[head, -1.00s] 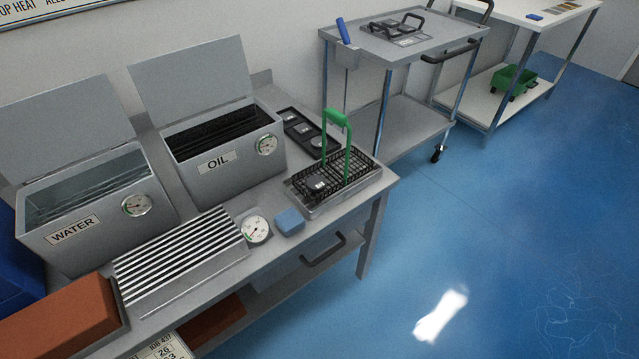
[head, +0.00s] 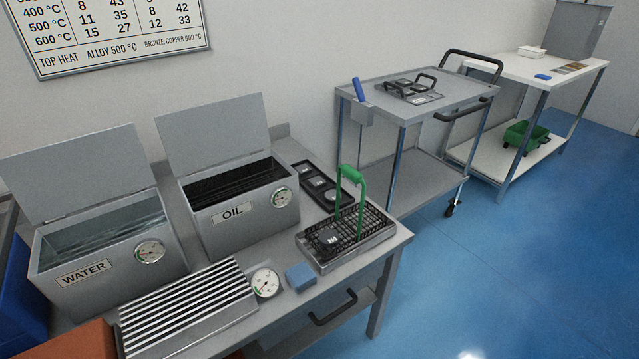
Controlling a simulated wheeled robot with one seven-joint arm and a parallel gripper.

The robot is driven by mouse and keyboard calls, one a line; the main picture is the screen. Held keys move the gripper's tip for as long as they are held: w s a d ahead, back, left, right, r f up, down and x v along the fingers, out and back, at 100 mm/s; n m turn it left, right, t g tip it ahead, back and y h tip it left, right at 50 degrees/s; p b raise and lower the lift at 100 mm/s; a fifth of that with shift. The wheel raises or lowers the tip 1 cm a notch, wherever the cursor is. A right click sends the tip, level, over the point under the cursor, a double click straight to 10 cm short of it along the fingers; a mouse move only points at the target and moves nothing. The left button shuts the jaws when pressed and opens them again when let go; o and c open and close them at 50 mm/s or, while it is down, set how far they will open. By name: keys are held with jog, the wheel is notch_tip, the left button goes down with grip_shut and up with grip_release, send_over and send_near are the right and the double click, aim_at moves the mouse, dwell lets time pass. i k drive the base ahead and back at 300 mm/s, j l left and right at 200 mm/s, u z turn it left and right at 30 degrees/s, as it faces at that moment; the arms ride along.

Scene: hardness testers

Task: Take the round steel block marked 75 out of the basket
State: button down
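The wire basket (head: 370,240) with its tall green handle (head: 351,174) stands in a shallow metal tray (head: 330,266) at the right end of the steel bench. A small dark block (head: 329,238) with a pale mark on top lies in the left part of the basket. The mark is too small to read, and I cannot tell whether the block is round. My gripper is not in view.
The OIL tank (head: 243,215) and WATER tank (head: 105,257) stand open left of the basket. A dark tray (head: 322,190) lies behind it. A cart (head: 430,111) stands right; blue floor is clear.

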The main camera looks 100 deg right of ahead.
aim_at(327, 238)
jog(key=k+l+z, duration=0.25)
jog(key=z, duration=0.15)
jog(key=k+l+z, duration=0.5)
jog(key=l+z, duration=0.3)
